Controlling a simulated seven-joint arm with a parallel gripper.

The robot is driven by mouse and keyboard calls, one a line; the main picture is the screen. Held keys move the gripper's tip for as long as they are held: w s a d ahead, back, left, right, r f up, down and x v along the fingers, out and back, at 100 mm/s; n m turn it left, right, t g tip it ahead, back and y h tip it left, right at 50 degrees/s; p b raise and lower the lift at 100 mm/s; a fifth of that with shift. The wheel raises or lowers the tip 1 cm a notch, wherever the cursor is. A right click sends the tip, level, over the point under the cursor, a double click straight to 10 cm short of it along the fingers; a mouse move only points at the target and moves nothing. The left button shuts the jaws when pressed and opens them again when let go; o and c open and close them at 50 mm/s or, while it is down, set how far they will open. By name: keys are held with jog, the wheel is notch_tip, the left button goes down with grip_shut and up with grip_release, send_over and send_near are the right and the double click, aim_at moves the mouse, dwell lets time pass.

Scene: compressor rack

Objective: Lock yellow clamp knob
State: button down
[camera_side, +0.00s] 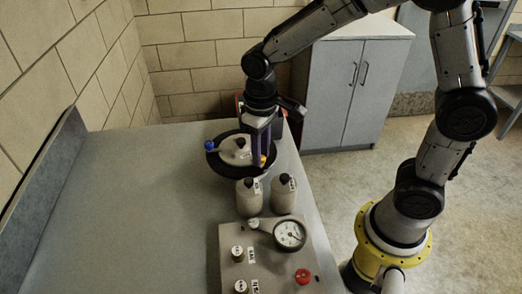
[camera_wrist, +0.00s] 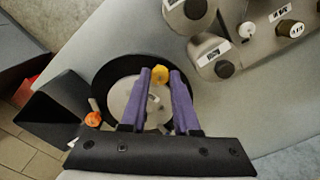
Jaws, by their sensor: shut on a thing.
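The yellow clamp knob (camera_wrist: 160,75) sits at the rim of a round black vessel (camera_wrist: 103,80) with a pale grey lid (camera_wrist: 118,97). My gripper (camera_wrist: 160,72) has two purple fingers, one on each side of the knob, shut on it. In the side view my gripper (camera_side: 261,162) points down at the right part of the vessel (camera_side: 214,161), and a bit of the yellow knob (camera_side: 263,159) shows beside the fingers. An orange knob (camera_wrist: 93,119) is at the rim in the wrist view. A blue knob (camera_side: 210,146) is at the left rim in the side view.
Two grey bottles with black caps (camera_side: 249,196) (camera_side: 284,193) stand close in front of the vessel. A panel (camera_side: 232,268) with a pressure gauge (camera_side: 289,235) and a red knob (camera_side: 303,276) is nearer. The bench's left side (camera_side: 130,215) is clear.

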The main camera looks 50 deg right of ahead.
jog(key=shift+r+m, duration=0.1)
jog(key=shift+m, duration=0.6)
jog(key=c, duration=0.7)
grip_release()
jog(key=shift+o, duration=0.2)
notch_tip(320, 180, up, 14)
